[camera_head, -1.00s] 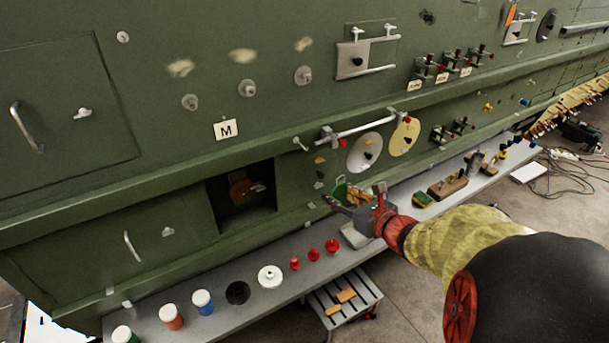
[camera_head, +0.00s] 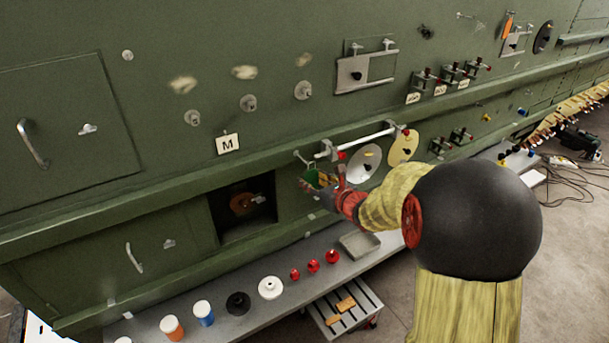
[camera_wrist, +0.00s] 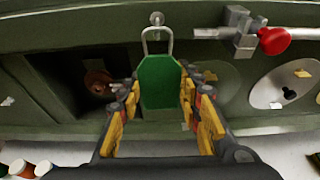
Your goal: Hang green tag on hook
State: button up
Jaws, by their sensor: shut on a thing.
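The green tag (camera_wrist: 160,84) is upright between the fingers of my gripper (camera_wrist: 160,95) in the wrist view, with a wire loop (camera_wrist: 157,38) at its top. My gripper is shut on it. The hook (camera_wrist: 156,18) is a small pale peg on the green panel, right at the top of the loop. I cannot tell whether the loop is around the hook or only in front of it. In the head view, the tag (camera_head: 312,178) and my gripper (camera_head: 325,184) are close to the panel, just below the hook (camera_head: 302,156).
A horizontal bar (camera_head: 362,138) with red-knobbed clamps runs right of the hook. A white disc (camera_head: 364,160) and a cream disc (camera_head: 403,148) are beside it. A dark opening (camera_head: 243,213) is lower left. The grey shelf (camera_head: 240,322) below holds jars, red parts and a tray (camera_head: 360,246).

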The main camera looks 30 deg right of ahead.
jog(key=shift+w+a, duration=0.15)
jog(key=shift+w, duration=0.4)
jog(key=x, duration=0.3)
jog(key=shift+f+p, duration=0.1)
jog(key=shift+p, duration=0.25)
jog(key=shift+s, duration=0.1)
jog(key=shift+f+b, duration=0.25)
jog(key=shift+b, duration=0.05)
jog(key=o, duration=0.8)
jog(key=shift+r, duration=0.1)
jog(key=shift+o, duration=0.2)
jog(key=shift+p, duration=0.7)
